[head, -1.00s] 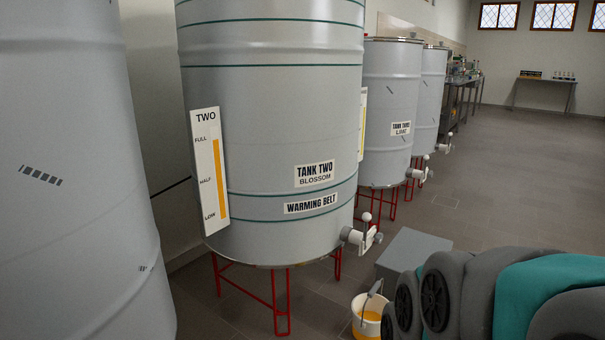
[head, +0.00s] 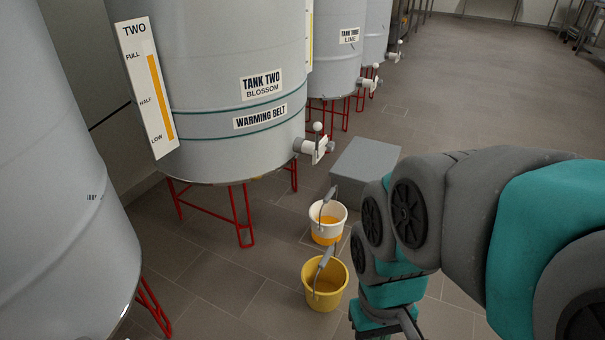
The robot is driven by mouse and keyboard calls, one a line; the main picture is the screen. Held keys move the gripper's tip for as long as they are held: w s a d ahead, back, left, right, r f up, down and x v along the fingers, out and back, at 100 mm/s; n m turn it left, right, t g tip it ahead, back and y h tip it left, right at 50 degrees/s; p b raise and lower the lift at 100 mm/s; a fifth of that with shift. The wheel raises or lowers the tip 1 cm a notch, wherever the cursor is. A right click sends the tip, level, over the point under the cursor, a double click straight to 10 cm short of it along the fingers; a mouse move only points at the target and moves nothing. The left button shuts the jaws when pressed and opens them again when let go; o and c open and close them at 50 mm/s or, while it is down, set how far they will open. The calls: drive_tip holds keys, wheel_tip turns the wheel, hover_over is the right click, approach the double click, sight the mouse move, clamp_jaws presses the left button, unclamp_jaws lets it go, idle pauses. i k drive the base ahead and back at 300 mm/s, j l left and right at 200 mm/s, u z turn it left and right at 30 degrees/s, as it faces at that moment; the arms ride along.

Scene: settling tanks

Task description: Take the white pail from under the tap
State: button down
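The white pail (head: 320,229) stands on the floor below and slightly to the right of the tap (head: 314,147) on tank two (head: 215,105). Orange-yellow liquid shows in it, its lower part looks orange, and its handle with a grey grip stands raised. No stream from the tap is visible. My arm comes in from the right of the head view, with its lower part near the bottom edge, right of the pail. My gripper itself is out of the frame.
A yellow pail (head: 325,295) with a raised handle stands just in front of the white one. A grey box (head: 365,166) stands behind it. Red tank legs (head: 241,215) are to the left. Tank three (head: 337,50) is farther back; open floor (head: 470,110) lies to the right.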

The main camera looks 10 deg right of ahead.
sight(328, 217)
drive_tip(key=i+l, duration=0.1)
drive_tip(key=l, duration=0.3)
drive_tip(key=i+l, duration=0.1)
drive_tip(key=l, duration=0.3)
drive_tip(key=i+l, duration=0.4)
drive_tip(key=l, duration=0.25)
drive_tip(key=i+l, duration=0.15)
drive_tip(key=l, duration=0.15)
drive_tip(key=u, duration=0.05)
